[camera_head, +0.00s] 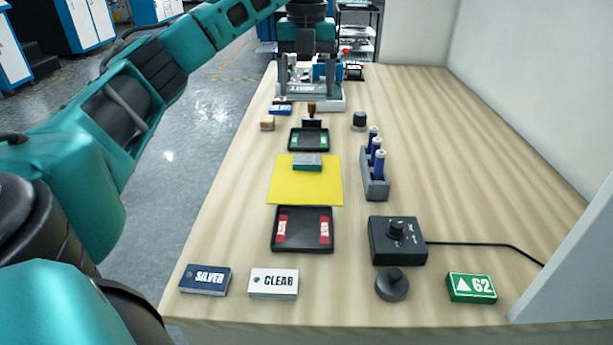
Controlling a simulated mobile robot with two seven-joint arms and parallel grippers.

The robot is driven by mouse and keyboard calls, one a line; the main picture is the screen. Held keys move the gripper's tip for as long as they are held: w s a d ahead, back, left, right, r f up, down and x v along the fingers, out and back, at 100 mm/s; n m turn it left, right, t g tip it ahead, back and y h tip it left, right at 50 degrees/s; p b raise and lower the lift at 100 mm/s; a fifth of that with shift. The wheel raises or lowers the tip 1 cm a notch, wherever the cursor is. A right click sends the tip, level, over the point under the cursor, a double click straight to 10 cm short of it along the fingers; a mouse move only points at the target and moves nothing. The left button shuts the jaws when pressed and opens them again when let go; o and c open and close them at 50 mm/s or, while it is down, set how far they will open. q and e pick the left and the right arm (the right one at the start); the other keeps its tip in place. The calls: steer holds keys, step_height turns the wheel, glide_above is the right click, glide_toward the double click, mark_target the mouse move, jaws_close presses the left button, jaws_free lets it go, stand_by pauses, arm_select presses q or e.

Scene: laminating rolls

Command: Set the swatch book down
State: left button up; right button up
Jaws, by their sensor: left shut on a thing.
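My left arm comes in from the left and reaches over the far end of the table. My left gripper (307,78) is there, small and pointing down, at the grey and white machine. It is shut on the swatch book, but the book is too small and crowded by the machine for its outline to be clear. I cannot tell whether the book touches anything below. A blue piece (327,69) shows just right of the gripper. My right gripper is not in view.
On the wooden table (480,150) stand a yellow sheet (283,188) with a teal block (307,161), a black tray (303,246) with red pieces, a smaller tray (308,150), a rack of blue bottles (375,187) and a knob box (397,254). The right side is mostly clear.

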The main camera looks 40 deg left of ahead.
arm_select(q)
steer(key=b, duration=0.2)
glide_above(306, 181)
step_height(306, 181, down, 7)
step_height(306, 181, down, 8)
steer(key=shift+b, duration=0.4)
steer(key=shift+f, duration=0.5)
step_height(306, 181, down, 4)
steer(key=shift+r, duration=0.1)
steer(key=o, duration=1)
